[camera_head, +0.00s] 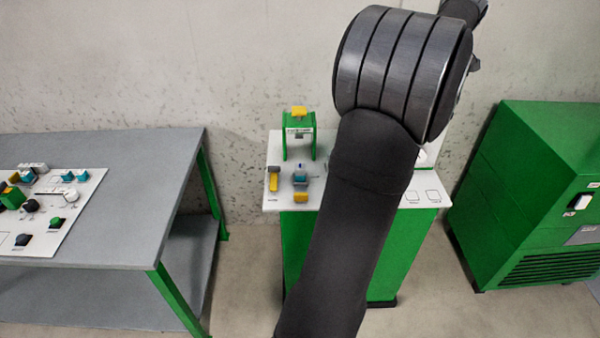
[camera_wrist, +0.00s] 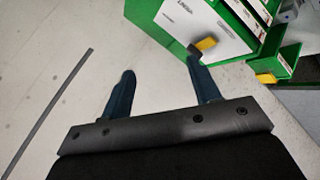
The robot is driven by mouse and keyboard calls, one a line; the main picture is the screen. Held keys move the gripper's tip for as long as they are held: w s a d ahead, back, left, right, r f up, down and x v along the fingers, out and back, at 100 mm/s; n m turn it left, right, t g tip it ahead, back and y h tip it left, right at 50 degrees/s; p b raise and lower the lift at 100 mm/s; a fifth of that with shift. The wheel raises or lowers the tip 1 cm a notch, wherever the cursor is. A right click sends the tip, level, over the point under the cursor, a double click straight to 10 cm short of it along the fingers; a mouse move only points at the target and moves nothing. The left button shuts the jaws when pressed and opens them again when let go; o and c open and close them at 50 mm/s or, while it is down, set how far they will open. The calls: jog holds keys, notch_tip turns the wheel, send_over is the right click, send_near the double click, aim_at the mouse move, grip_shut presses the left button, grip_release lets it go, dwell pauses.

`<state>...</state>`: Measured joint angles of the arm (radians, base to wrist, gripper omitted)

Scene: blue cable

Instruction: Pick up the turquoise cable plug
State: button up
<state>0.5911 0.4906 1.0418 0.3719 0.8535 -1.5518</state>
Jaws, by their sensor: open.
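Small turquoise parts show only in the head view. One turquoise piece (camera_head: 300,177) sits on the white top of the green cabinet, among small grey and yellow parts. More turquoise pieces (camera_head: 75,176) lie on the white board on the left table. They are too small to tell which is the cable plug. My gripper (camera_wrist: 160,70) shows in the wrist view with its two dark fingers apart and nothing between them. It points at a pale surface, and no turquoise thing shows there. In the head view my gripper is not visible.
The green cabinet (camera_head: 320,255) stands mid-view, partly hidden by my arm. A grey table (camera_head: 150,180) is at left and a green machine (camera_head: 535,200) at right. In the wrist view, a green-framed white panel (camera_wrist: 190,20) and yellow part (camera_wrist: 206,44) are near the right finger.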

jog(key=w+a+f+n+g+y, duration=0.1)
jog(key=w+a+f+n+g, duration=0.1)
jog(key=a+f, duration=0.55)
jog(key=w+a+f+n+g+y, duration=0.25)
jog(key=a+f, duration=0.25)
jog(key=a, duration=0.6)
jog(key=n+g+h, duration=0.2)
jog(key=n+g, duration=0.2)
jog(key=g, duration=0.1)
send_over(300, 167)
notch_tip(300, 167, down, 8)
jog(key=shift+y, duration=0.25)
jog(key=f, duration=1.2)
jog(key=shift+w+a, duration=0.3)
jog(key=shift+s+d+f, duration=0.15)
jog(key=shift+d+f, duration=0.05)
jog(key=shift+f, duration=1.15)
jog(key=shift+s+d+f, duration=0.1)
jog(key=shift+d+f, duration=0.05)
jog(key=shift+f, duration=1.15)
jog(key=c, duration=1.1)
